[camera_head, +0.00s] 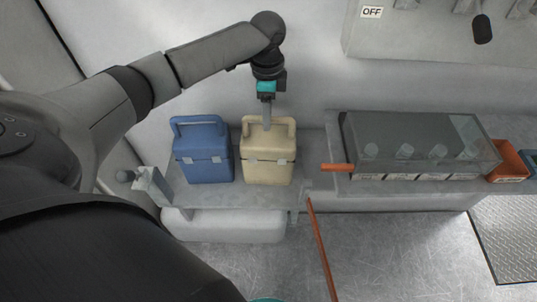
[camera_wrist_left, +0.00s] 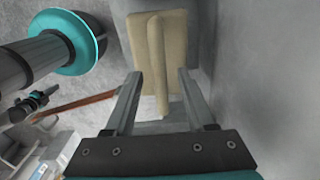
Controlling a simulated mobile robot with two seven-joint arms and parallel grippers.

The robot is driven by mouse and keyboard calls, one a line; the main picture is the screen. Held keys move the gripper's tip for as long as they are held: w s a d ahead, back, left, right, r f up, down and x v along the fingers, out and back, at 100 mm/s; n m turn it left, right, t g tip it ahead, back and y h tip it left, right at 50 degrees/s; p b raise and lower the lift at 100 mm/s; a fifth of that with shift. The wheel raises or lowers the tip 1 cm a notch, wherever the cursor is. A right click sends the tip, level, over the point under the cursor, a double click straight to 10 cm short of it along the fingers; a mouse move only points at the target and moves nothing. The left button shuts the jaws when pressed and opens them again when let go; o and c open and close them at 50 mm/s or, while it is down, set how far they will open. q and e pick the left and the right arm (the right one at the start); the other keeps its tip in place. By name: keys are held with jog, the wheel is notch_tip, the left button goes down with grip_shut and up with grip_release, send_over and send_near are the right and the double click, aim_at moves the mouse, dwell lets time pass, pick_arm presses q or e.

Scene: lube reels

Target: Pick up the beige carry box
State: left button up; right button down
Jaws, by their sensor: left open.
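The beige carry box (camera_head: 268,158) stands upright on a grey bench, with its handle raised at the top. My left gripper (camera_head: 267,122) comes down from above at the box's handle. In the left wrist view the beige box (camera_wrist_left: 176,45) lies beyond the fingers, and its handle bar (camera_wrist_left: 157,70) runs lengthwise between the two open fingers of the left gripper (camera_wrist_left: 158,75). The fingers appear apart from the bar on both sides. My right gripper is not in view.
A blue carry box (camera_head: 203,155) stands close to the left of the beige one. A clear-covered case (camera_head: 420,135) stands to the right, with an orange bar (camera_head: 336,167) sticking out. An orange bin (camera_head: 508,160) is farther right. A grey wall rises behind.

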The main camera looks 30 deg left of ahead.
aim_at(269, 135)
pick_arm(q)
notch_tip(269, 135, down, 5)
jog(key=shift+d+f+b, duration=0.1)
jog(key=shift+b, duration=0.7)
grip_shut()
jog(key=shift+w+r, duration=0.1)
jog(key=shift+r, duration=0.1)
dwell(0.6)
